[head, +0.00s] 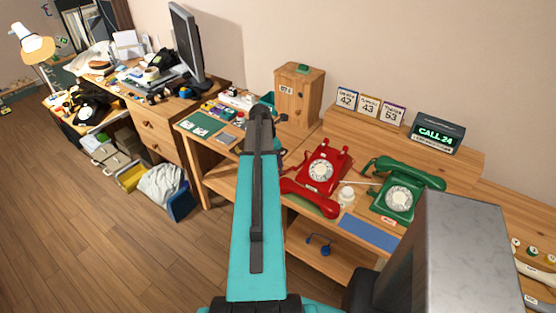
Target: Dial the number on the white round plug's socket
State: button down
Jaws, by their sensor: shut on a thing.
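A red dial phone (322,170) stands on the wooden desk, right of my arm. Its red handset (312,198) is off the cradle, slanting in front of the phone, its left end close to my arm in the picture. A green dial phone (400,198) stands to the right with its handset (405,172) on the cradle. A small white round thing (347,195) sits between the phones; a thin white line runs from it toward the green phone. I cannot tell whether it is a plug. No socket number is readable. My gripper's fingers do not show; my turquoise arm link covers that area.
Number cards (370,106) show 42, 43 and 53 beside a lit sign (436,134) reading CALL 24. A wooden box (299,94) stands at the back. A blue pad (369,236) lies at the front edge. Another desk (157,117) and open floor (90,225) are left.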

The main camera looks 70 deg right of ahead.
jog(key=shift+f+b, duration=0.3)
jog(key=shift+f, duration=0.45)
dwell(0.3)
jog(key=c, duration=1.7)
grip_release()
jog(key=shift+r, duration=0.15)
jog(key=shift+b+v, duration=1.65)
jog(key=shift+v, duration=5.15)
